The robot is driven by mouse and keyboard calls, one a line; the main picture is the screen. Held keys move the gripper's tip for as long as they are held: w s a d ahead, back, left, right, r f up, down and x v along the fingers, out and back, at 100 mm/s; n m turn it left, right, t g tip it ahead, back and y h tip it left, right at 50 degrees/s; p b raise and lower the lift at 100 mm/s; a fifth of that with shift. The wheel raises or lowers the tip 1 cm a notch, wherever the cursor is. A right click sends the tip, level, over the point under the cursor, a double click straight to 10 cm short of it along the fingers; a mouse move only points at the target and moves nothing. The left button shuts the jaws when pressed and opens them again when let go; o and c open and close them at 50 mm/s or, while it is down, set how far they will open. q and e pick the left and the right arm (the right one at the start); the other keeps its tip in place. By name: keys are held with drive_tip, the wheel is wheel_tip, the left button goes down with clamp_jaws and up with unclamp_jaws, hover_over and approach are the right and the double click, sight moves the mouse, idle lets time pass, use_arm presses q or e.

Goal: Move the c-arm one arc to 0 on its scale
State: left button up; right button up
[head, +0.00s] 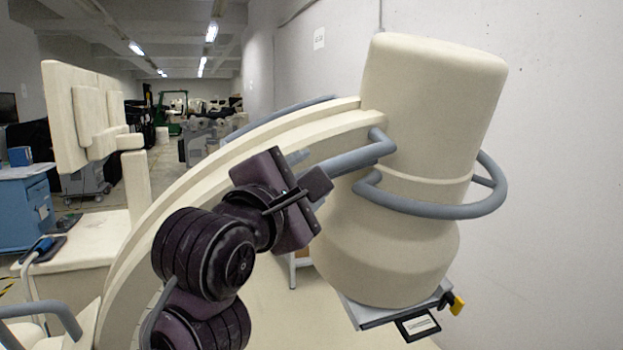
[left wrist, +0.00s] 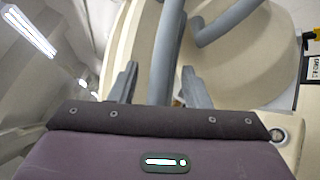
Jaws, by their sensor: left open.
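The c-arm's cream arc (head: 190,190) curves up from the lower left to a large cream cylindrical head (head: 425,120), which is tilted. A grey tubular handle (head: 362,158) joins the arc's upper end, and a grey ring rail (head: 430,208) goes round the head. My left gripper (head: 312,172) is beside the handle, under the arc's upper end. In the left wrist view its two fingers (left wrist: 158,88) are apart, with a grey bar (left wrist: 166,50) between them; contact cannot be told. No arc scale is readable. My right gripper is not in view.
A plain wall (head: 560,150) stands close behind the head on the right. A yellow-and-black knob (head: 457,304) and a black label tag (head: 417,325) are under the head. A blue cabinet (head: 25,210) and other equipment stand at the left and back.

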use_arm(q)
drive_tip(key=b+v, duration=0.1)
drive_tip(key=v, duration=0.4)
drive_tip(key=shift+s+b, duration=0.3)
drive_tip(key=shift+s, duration=0.1)
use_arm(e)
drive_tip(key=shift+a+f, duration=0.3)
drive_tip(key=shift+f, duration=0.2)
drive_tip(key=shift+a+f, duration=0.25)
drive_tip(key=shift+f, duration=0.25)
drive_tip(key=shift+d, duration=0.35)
use_arm(q)
drive_tip(key=shift+f, duration=0.1)
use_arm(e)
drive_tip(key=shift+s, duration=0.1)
